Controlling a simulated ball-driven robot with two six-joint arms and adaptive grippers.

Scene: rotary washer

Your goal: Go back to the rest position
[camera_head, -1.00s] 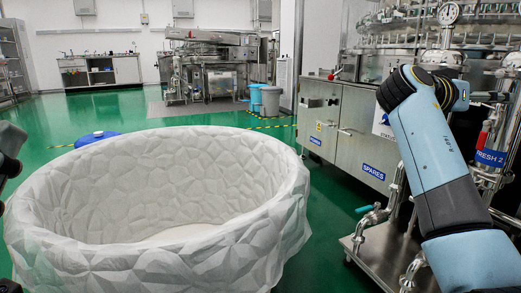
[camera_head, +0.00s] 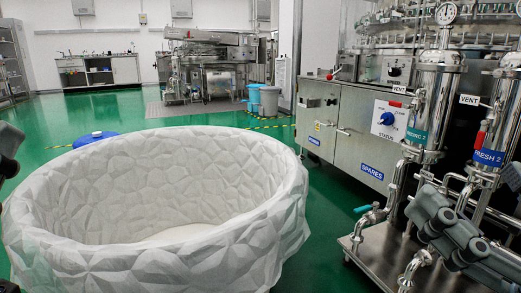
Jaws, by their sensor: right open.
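My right gripper (camera_head: 436,216), dark grey, is at the lower right in front of the steel filter housings and pipes. It is open, and I see nothing between its fingers. A dark grey part of my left gripper (camera_head: 8,150) shows at the left edge beside the white tub; its fingers are cut off, so its state is unclear.
A large white faceted tub (camera_head: 285,215) fills the lower left and appears empty. A steel machine cabinet (camera_head: 345,150) with a blue status knob (camera_head: 388,118) stands right of centre. A filter housing (camera_head: 435,105) and pipes are close to my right gripper. Green floor (camera_head: 335,205) is clear between.

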